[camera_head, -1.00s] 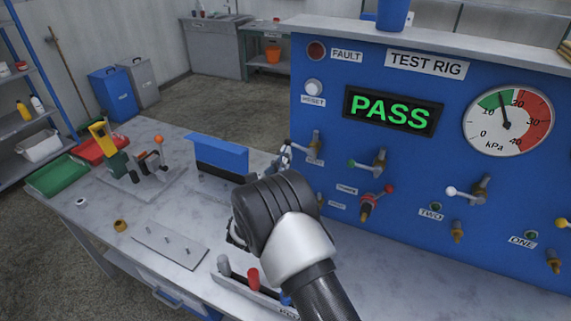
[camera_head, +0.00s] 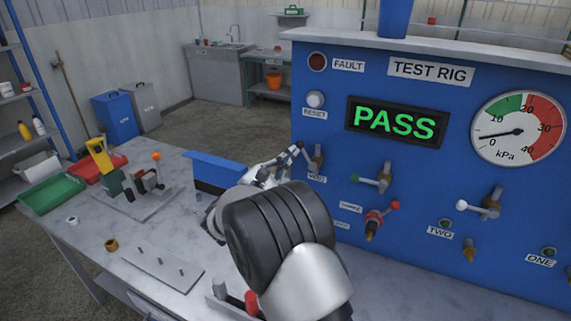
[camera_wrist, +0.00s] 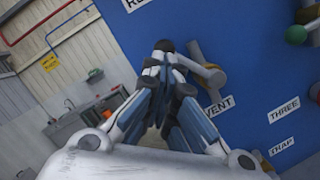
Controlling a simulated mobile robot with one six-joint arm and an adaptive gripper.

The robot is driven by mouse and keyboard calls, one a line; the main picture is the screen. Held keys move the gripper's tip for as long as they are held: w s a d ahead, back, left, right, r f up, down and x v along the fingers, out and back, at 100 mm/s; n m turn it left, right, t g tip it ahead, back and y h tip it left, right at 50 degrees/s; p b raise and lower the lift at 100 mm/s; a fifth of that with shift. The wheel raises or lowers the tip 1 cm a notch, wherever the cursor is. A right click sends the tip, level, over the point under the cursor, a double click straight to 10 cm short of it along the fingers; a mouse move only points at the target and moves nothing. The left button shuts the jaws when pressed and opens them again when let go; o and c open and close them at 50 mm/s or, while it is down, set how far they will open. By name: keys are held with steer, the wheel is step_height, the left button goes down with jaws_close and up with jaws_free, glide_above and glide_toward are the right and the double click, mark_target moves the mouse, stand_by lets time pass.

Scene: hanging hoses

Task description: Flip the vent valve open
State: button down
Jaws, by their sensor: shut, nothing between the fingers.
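The vent valve (camera_head: 318,156) is a brass fitting on the blue test rig panel, above its VENT label; it also shows in the wrist view (camera_wrist: 211,77). My gripper (camera_head: 297,151) is shut and empty, its tips close to the left side of the valve. In the wrist view my gripper's tips (camera_wrist: 165,50) meet just left of the brass fitting, by a dark rounded end. I cannot tell whether they touch the lever, which is partly hidden. The pressure gauge (camera_head: 518,129) needle points close to 0 kPa. The display (camera_head: 395,122) reads PASS in green.
Right of the vent valve are a green-tipped valve (camera_head: 374,178), a red-handled valve (camera_head: 376,220) and a white-tipped valve (camera_head: 483,205). A blue block (camera_head: 217,172) stands on the bench left of my gripper. A metal plate (camera_head: 150,268) lies at the front.

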mark_target(300, 146)
steer(key=shift+s+d+r, duration=0.15)
steer(key=shift+d+r, duration=0.35)
steer(key=shift+r, duration=0.15)
steer(key=shift+s+d+r, duration=0.15)
steer(key=shift+d+r, duration=0.2)
steer(key=shift+r, duration=0.2)
steer(key=shift+d+f, duration=0.1)
steer(key=shift+d, duration=0.15)
stand_by(0.7)
steer(key=shift+s, duration=0.1)
stand_by(0.4)
